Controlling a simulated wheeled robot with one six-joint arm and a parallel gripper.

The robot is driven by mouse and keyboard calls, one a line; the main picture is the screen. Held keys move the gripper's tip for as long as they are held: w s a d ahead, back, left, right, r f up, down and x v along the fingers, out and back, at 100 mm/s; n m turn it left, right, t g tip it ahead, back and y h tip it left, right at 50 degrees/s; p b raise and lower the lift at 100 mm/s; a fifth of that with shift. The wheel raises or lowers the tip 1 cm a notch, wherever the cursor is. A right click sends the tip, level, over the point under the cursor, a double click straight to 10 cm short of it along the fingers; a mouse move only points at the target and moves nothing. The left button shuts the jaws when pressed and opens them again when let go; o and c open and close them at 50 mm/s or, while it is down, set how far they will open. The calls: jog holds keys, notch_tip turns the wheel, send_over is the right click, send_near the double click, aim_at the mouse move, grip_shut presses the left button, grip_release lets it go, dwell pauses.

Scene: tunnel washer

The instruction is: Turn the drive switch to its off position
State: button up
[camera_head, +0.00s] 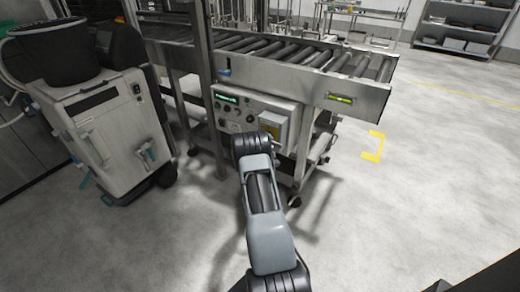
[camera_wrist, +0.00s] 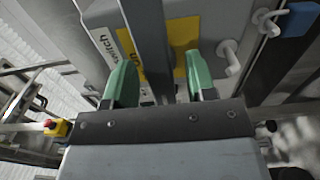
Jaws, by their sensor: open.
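My gripper (camera_wrist: 161,64) is open, its two green fingers pointing at a grey box (camera_wrist: 100,50) with the printed word "switch" and a yellow plate (camera_wrist: 185,38). A dark grey bar (camera_wrist: 146,35) crosses in front of the plate and runs down between the fingers, with a gap visible on each side. It looks like the handle of the drive switch, but its turned position is unclear. In the head view the yellow plate (camera_head: 270,123) is at the right end of the control panel (camera_head: 234,116). My wrist hides the fingers there.
A roller conveyor (camera_head: 300,75) stands above the panel. A metal post (camera_head: 205,90) rises left of it, and a grey wheeled machine (camera_head: 110,125) stands further left. The wrist view shows a red button on yellow (camera_wrist: 57,127) and a pale knob (camera_wrist: 229,58). Floor at right is clear.

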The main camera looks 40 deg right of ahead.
jog(key=p+v, duration=0.1)
jog(key=v, duration=1.2)
